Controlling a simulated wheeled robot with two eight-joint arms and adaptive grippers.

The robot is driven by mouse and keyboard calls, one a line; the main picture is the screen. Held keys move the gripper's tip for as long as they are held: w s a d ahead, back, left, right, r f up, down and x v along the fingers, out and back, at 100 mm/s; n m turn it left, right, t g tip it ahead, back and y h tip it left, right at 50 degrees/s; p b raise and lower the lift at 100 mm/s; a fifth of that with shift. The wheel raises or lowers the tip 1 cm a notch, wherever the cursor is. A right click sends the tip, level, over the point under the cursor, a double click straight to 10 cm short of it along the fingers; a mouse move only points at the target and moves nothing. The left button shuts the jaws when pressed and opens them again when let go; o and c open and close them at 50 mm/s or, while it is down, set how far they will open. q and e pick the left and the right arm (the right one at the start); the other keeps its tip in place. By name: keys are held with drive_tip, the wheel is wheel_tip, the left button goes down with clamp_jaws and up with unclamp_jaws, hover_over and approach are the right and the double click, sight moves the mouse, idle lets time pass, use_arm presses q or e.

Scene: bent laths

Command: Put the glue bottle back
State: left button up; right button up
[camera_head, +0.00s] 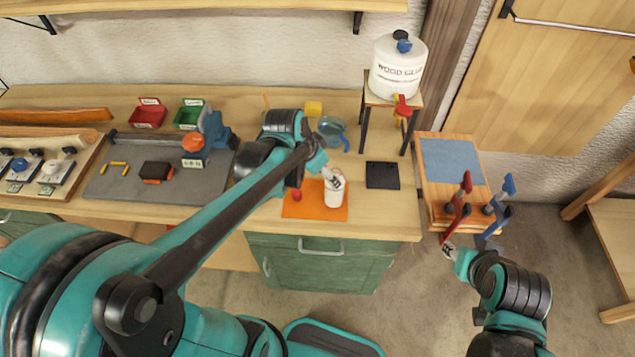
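The small white glue bottle (320,197) stands upright on the orange mat (337,214) near the front of the bench. My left gripper (333,182) is at the top of the bottle, and the arm above it hides part of the view. I cannot tell whether its fingers are closed on the bottle or only beside it. A small red object, perhaps a cap (296,196), lies on the mat left of the bottle. My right gripper (448,248) is low at the right, over the floor beside the clamps, away from the bottle; its fingers are too small to read.
A black pad (382,175) lies right of the mat. A large wood glue tank (398,68) with a red tap sits on a stand behind. A red clamp (460,207) and a blue clamp (496,208) stand at the small side table. A blue jug (331,130) is behind the mat.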

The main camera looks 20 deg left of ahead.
use_arm(q)
drive_tip(key=s+r+n+t+y, duration=0.1)
drive_tip(key=s+r+n, duration=0.1)
drive_tip(key=s, duration=0.4)
drive_tip(key=s+r+n+t+y, duration=0.1)
drive_tip(key=s+n+t, duration=0.1)
drive_tip(key=s, duration=0.4)
drive_tip(key=shift+s+a+r+n, duration=0.15)
drive_tip(key=shift+a+r+n, duration=0.15)
drive_tip(key=shift+n, duration=0.4)
wheel_tip(320, 180, down, 5)
drive_tip(key=b, duration=0.5)
